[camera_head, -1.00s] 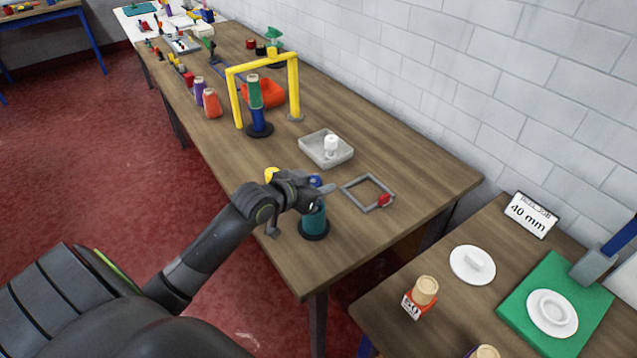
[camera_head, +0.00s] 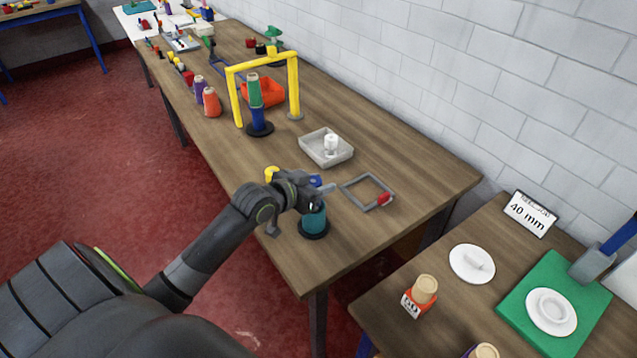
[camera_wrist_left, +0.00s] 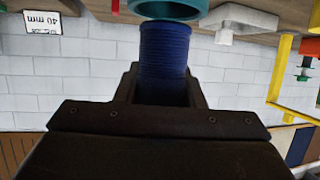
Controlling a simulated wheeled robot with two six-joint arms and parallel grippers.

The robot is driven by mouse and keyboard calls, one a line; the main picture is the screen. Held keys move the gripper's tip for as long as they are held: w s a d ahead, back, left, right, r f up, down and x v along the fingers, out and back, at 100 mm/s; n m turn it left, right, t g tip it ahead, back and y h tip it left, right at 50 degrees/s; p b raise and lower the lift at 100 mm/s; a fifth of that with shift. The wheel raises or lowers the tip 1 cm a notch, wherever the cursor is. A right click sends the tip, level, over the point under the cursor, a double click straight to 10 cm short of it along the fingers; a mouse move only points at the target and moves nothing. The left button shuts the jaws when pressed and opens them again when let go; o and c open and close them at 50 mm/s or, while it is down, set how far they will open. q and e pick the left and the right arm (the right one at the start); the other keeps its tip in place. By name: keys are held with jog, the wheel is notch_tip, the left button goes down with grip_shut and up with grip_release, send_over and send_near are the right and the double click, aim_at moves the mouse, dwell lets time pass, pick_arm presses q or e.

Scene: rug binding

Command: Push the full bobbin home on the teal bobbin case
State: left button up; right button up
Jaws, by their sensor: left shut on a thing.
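The teal bobbin case (camera_head: 314,222) stands upright on a black round base near the front end of the long wooden table. My left gripper (camera_head: 316,196) is right above it, shut on a blue bobbin (camera_head: 315,181). In the left wrist view the blue bobbin (camera_wrist_left: 165,50) is between the fingers, full of dark blue thread. Its end meets the rim of the teal case (camera_wrist_left: 170,10), in line with it. How far it sits inside is hidden. My right gripper is not in view.
A grey square frame with a red block (camera_head: 385,199) lies right of the case. A grey tray (camera_head: 327,159) holds a white piece. A yellow arch (camera_head: 235,100) stands behind, over a blue-and-green stack. A yellow object (camera_head: 271,174) is close beside my left wrist.

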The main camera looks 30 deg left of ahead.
pick_arm(q)
jog(key=shift+f+b, duration=1.4)
jog(key=shift+f, duration=0.75)
jog(key=o, duration=1.1)
jog(key=shift+c, duration=0.2)
jog(key=shift+s, duration=0.1)
jog(key=p+v, duration=0.2)
jog(key=v, duration=1.5)
jog(key=shift+r, duration=0.2)
